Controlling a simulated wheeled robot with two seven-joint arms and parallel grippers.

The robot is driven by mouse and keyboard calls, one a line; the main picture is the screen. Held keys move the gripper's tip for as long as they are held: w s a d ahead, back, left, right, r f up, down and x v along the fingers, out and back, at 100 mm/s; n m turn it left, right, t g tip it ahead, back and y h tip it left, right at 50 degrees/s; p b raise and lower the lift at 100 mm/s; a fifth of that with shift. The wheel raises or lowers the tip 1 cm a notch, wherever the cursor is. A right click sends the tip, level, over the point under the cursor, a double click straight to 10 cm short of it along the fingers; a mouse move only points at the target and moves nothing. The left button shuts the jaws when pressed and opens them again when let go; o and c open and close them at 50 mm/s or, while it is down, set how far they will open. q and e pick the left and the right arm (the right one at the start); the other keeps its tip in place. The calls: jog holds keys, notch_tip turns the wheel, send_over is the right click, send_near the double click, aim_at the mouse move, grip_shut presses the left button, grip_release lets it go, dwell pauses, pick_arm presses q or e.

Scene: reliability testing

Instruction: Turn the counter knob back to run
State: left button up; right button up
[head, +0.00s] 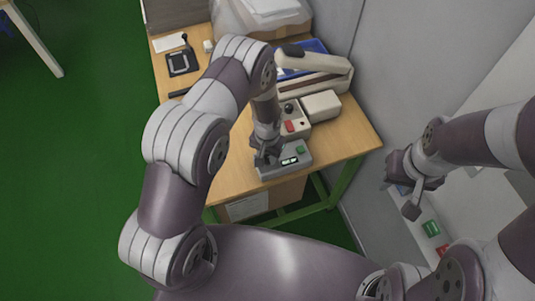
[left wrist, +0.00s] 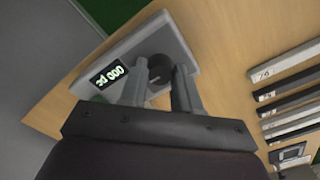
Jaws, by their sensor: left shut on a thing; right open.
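The grey counter box (head: 298,155) sits near the front edge of the wooden table, with a lit display (head: 290,161) and a green button. In the left wrist view its display (left wrist: 110,77) shows bright digits including zeros. The dark round knob (left wrist: 158,68) stands on the box beside the display. My left gripper (head: 266,160) reaches down onto the box, and in the left wrist view its fingers (left wrist: 162,82) are shut on the knob, one on each side. My right gripper (head: 402,194) is open and empty, off to the right, away from the table.
A control box (head: 294,122) with a red button and a black knob stands behind the counter, next to a cream-coloured device (head: 321,105). A blue tray (head: 305,60) lies further back. A wall runs along the right. A panel with a green button (head: 431,228) is below my right gripper.

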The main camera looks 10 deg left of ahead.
aim_at(267, 157)
pick_arm(q)
jog(key=n+b, duration=0.1)
jog(key=n, duration=0.3)
jog(key=shift+f+b, duration=0.1)
jog(key=shift+b, duration=0.2)
jog(key=n+b, duration=0.1)
jog(key=n, duration=0.3)
jog(key=shift+n, duration=0.3)
jog(key=n+b, duration=0.1)
jog(key=n, duration=0.8)
jog(key=shift+b, duration=0.4)
jog(key=shift+n, duration=0.3)
jog(key=o, duration=1.1)
jog(key=shift+c, duration=0.2)
notch_tip(267, 157, up, 13)
jog(key=b, duration=0.1)
jog(key=shift+b, duration=0.4)
